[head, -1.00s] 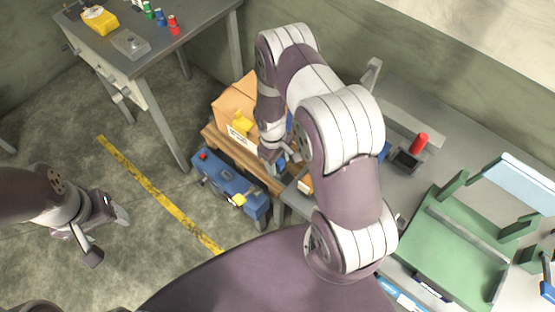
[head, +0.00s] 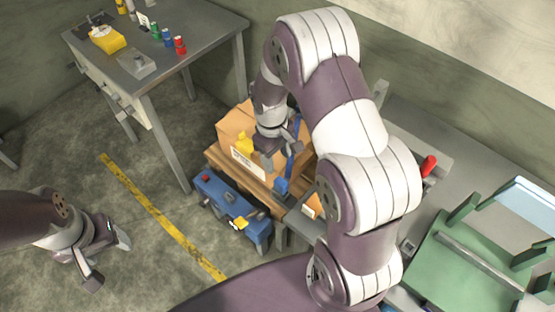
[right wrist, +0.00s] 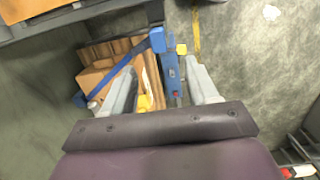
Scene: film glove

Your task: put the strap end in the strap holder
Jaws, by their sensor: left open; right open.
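A blue strap (head: 294,142) runs over a cardboard box (head: 236,122). A blue block at its lower end, seemingly the strap end (head: 281,185), hangs at the box's near edge. The right wrist view shows the strap (right wrist: 115,73) and blue block (right wrist: 157,40) too. A yellow piece (head: 245,143) on the box may be the strap holder; I cannot tell. My right gripper (head: 279,147) is open and empty above the box; its fingers (right wrist: 160,70) partly frame the yellow piece and a blue toolbox. My left gripper (head: 108,260) is open and empty above the floor.
The box stands on a wooden pallet (head: 240,172). The blue toolbox (head: 230,207) is beside it. A grey workbench (head: 400,200) with a green frame (head: 450,265) is at right; a grey table (head: 180,80) is at the upper left. Floor with a yellow line (head: 150,203) is clear.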

